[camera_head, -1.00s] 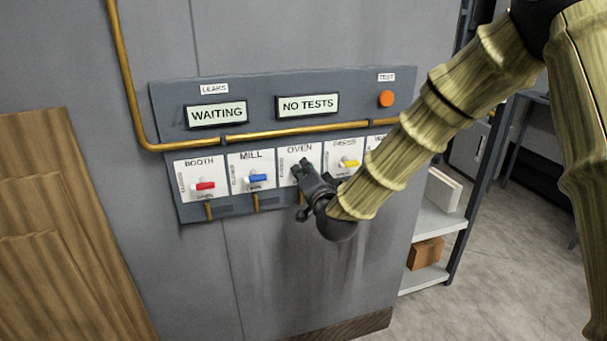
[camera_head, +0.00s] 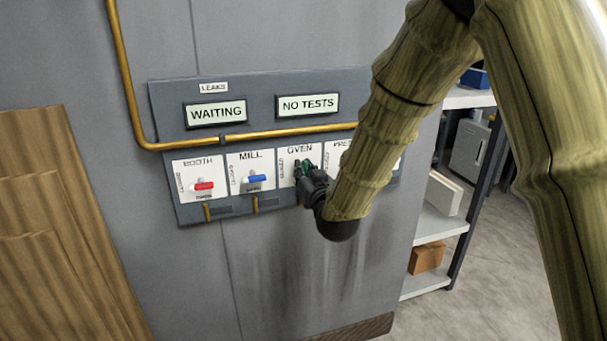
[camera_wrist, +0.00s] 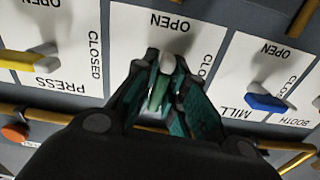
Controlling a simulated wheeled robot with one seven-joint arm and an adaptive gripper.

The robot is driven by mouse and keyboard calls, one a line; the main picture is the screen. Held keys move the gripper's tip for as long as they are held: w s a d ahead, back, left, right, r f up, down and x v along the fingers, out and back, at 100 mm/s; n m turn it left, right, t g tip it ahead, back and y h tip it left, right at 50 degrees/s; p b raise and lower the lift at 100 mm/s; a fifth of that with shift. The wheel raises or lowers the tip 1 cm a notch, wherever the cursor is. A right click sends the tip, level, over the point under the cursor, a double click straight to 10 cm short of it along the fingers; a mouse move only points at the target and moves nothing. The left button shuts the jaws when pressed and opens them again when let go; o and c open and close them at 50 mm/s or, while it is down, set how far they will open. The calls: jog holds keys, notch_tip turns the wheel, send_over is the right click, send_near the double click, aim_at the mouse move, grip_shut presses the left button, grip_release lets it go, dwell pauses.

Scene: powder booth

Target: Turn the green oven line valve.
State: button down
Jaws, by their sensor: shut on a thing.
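The green oven valve handle (camera_wrist: 158,92) sits on the white OVEN plate (camera_wrist: 128,28), with its pale hub at the tip of my fingers in the wrist view. My gripper (camera_wrist: 160,75) is shut on this handle, one finger on each side. In the head view my gripper (camera_head: 305,168) is at the OVEN plate (camera_head: 287,173). A little green shows between its fingers there, and most of the handle is hidden. I cannot tell the handle's exact angle.
The blue MILL lever (camera_head: 257,178) and red BOOTH lever (camera_head: 204,186) are to the left. The yellow PRESS lever (camera_wrist: 22,62) is close on the other side. A brass pipe (camera_head: 275,134) runs above the plates. A shelf (camera_head: 435,222) stands to the right.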

jog(key=shift+f+n, duration=0.1)
jog(key=shift+n, duration=0.5)
jog(key=c, duration=1.5)
grip_release()
jog(key=shift+s, duration=0.1)
jog(key=v, duration=1.2)
